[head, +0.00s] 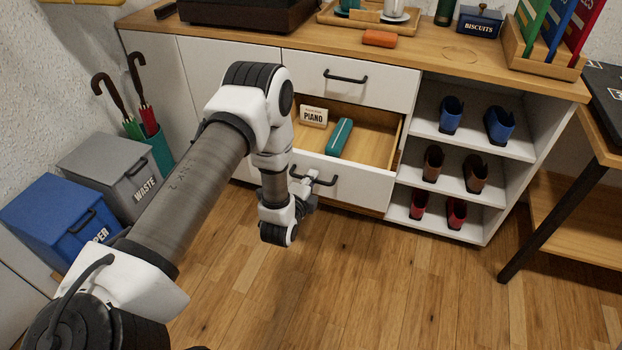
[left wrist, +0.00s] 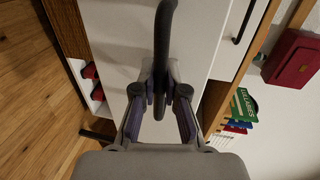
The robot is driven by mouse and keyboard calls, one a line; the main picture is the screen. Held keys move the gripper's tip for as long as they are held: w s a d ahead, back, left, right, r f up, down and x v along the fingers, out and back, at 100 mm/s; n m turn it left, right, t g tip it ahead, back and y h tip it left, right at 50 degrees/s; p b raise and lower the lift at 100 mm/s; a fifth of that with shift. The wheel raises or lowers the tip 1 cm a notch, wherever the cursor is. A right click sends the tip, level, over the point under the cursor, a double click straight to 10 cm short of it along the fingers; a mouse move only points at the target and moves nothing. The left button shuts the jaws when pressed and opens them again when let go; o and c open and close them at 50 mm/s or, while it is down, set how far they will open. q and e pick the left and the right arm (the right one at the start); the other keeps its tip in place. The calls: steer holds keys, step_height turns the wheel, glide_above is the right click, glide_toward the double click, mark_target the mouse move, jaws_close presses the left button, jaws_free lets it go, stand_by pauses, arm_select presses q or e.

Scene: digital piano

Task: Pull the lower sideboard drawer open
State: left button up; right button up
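The lower sideboard drawer (head: 350,190) is pulled out. Its interior shows in the head view, below the shut upper drawer (head: 380,83). My left gripper (head: 307,186) is at the lower drawer's dark bar handle (head: 327,182). In the left wrist view, its two fingers (left wrist: 163,88) close in on both sides of the handle (left wrist: 165,35), with the bar between them. The white drawer front (left wrist: 120,45) lies behind. Part of the handle is hidden by my gripper in the head view. My right gripper is not in view.
A PIANO card (head: 313,116) and a teal case (head: 340,137) lie in the open drawer. Open shelves with shoes (head: 452,115) stand to its right. Waste bins (head: 105,165) and an umbrella stand (head: 158,150) are at left. The wooden floor (head: 390,285) in front is clear.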

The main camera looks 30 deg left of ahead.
arm_select(q)
steer(key=o, duration=0.4)
steer(key=v, duration=1.2)
steer(key=shift+d+f, duration=0.1)
